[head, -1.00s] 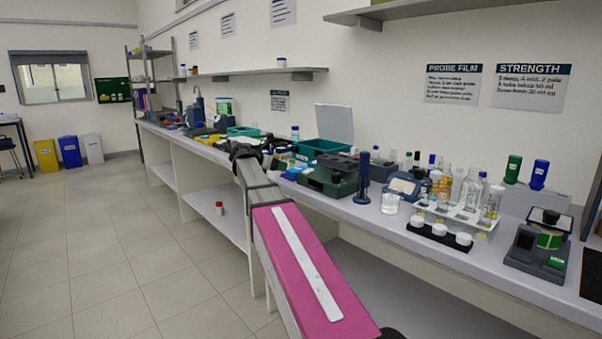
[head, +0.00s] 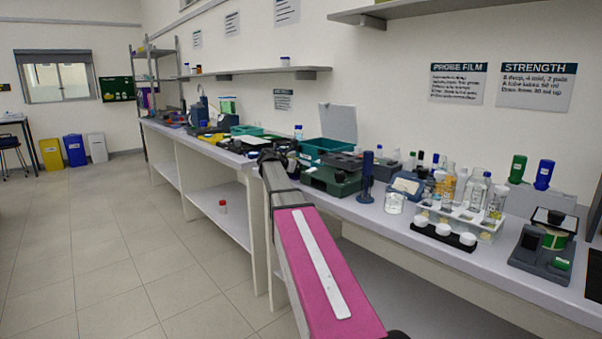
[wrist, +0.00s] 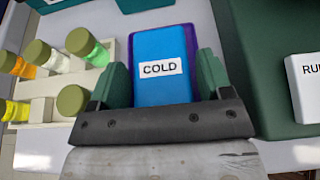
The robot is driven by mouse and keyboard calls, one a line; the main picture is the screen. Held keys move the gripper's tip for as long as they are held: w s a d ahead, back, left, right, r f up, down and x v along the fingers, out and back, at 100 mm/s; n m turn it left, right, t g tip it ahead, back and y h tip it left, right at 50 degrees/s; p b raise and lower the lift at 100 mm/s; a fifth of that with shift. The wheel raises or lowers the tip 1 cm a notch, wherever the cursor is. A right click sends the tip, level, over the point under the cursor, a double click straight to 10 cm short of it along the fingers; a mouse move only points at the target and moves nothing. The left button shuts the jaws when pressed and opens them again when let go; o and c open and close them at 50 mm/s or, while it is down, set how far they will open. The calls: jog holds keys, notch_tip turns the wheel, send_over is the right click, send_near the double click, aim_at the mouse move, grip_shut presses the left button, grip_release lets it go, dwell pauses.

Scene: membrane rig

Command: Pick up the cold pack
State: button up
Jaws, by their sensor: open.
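The cold pack (wrist: 160,45) is a flat blue block with a white label reading COLD, in the middle of the wrist view. A purple edge shows around its top and right side. My gripper (wrist: 161,82) is open, with one green finger on each side of the pack's near part. I cannot tell whether the fingers touch it. In the head view my gripper (head: 272,157) is over the bench, left of the green case, and the cold pack cannot be made out there.
In the wrist view, a rack of capped vials (wrist: 62,65) stands close on the left. A dark green case (wrist: 265,85) with a white labelled block (wrist: 306,82) lies close on the right. In the head view, glassware and a vial rack (head: 458,222) crowd the bench further right.

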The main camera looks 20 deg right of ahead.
jog(key=c, duration=0.8)
jog(key=shift+o, duration=0.2)
jog(key=shift+r, duration=0.1)
